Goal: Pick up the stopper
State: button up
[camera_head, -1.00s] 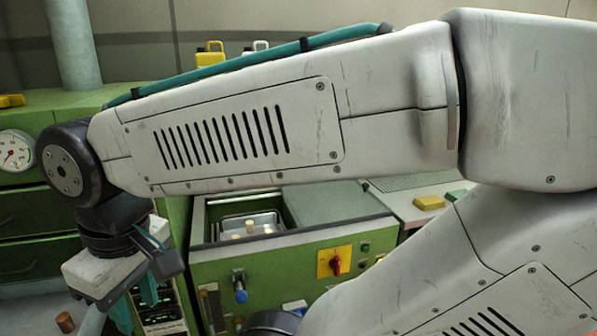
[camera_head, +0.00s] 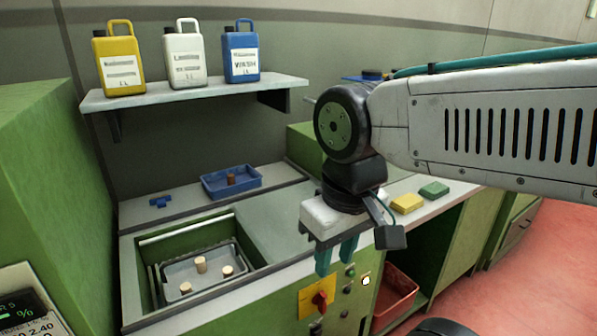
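Three pale cork stoppers sit in a grey metal tray (camera_head: 172,271) inside the open well of a green machine: a taller one (camera_head: 200,265), one at the front (camera_head: 186,288) and one at the right (camera_head: 227,271). A darker brown stopper (camera_head: 231,179) stands in a blue tray (camera_head: 254,176) on the counter behind. My gripper (camera_head: 336,262) points down, to the right of the well and in front of the machine's right side in the picture. Its two teal fingers are apart with nothing visible between them.
A shelf (camera_head: 190,94) above holds yellow (camera_head: 118,62), white (camera_head: 185,56) and blue (camera_head: 241,53) jugs. A yellow block (camera_head: 407,203) and a green block (camera_head: 434,189) lie on the right counter. A red bin (camera_head: 398,297) stands below. The well's raised rims surround the grey tray.

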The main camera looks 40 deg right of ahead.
aim_at(230, 180)
jog(key=z, duration=2.6)
jog(key=i, duration=1.35)
jog(key=u, duration=3.1)
